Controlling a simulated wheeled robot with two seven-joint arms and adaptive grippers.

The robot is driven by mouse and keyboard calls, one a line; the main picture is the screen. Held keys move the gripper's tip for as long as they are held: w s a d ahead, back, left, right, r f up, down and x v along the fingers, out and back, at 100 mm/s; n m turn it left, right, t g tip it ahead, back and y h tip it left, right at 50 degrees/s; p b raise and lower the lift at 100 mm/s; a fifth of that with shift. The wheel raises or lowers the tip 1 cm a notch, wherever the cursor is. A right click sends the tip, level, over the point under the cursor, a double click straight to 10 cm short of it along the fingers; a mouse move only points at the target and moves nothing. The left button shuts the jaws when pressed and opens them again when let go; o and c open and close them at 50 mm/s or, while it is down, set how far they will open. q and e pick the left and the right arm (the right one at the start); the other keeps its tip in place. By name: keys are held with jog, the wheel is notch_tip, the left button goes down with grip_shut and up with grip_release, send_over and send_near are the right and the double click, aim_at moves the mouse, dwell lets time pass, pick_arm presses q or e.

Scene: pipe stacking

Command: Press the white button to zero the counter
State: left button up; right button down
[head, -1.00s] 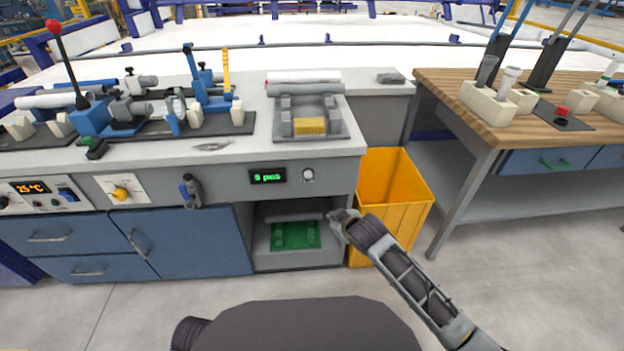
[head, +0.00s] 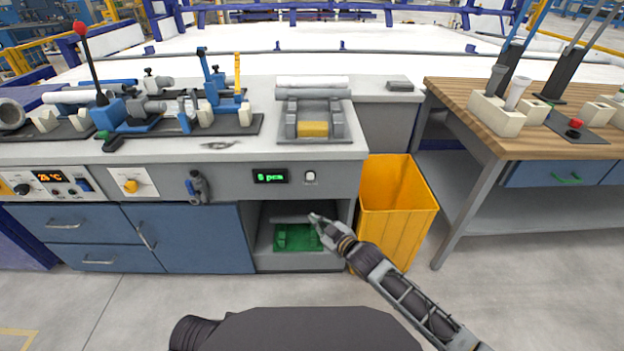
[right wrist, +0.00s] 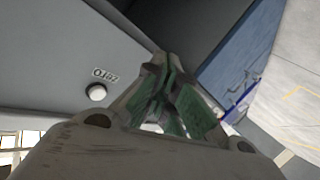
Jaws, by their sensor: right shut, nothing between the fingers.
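The white button (head: 310,176) is on the grey front panel of the workbench, right of the counter display (head: 270,176), which glows green and seems to read "5 pcs". My left gripper is not in view.
A yellow bin (head: 398,215) stands right of the bay, close to my right arm. A green mat (head: 290,238) lies in the bay. A pipe holder (head: 312,128) with pipes is on the bench above the panel. A wooden table (head: 535,150) stands at the right.

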aim_at(310, 176)
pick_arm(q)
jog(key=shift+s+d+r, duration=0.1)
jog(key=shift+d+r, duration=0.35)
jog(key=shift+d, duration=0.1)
pick_arm(e)
notch_tip(310, 176, up, 11)
jog(key=s+a+n+t+y, duration=0.1)
jog(key=s+n+t+y, duration=0.1)
jog(key=y, duration=0.4)
jog(key=shift+s+a+n+t, duration=0.35)
jog(key=shift+n+t, duration=0.05)
jog(key=shift+t, duration=0.1)
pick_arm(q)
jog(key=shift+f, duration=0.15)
pick_arm(e)
jog(key=shift+w+f, duration=0.1)
jog(key=shift+f, duration=0.05)
pick_arm(q)
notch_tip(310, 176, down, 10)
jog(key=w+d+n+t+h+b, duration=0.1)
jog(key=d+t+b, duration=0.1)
jog(key=b, duration=0.3)
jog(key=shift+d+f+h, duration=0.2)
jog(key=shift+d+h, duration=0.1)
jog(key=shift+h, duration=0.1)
pick_arm(e)
jog(key=w, duration=0.8)
jog(key=shift+w, duration=0.3)
jog(key=shift+w, duration=0.45)
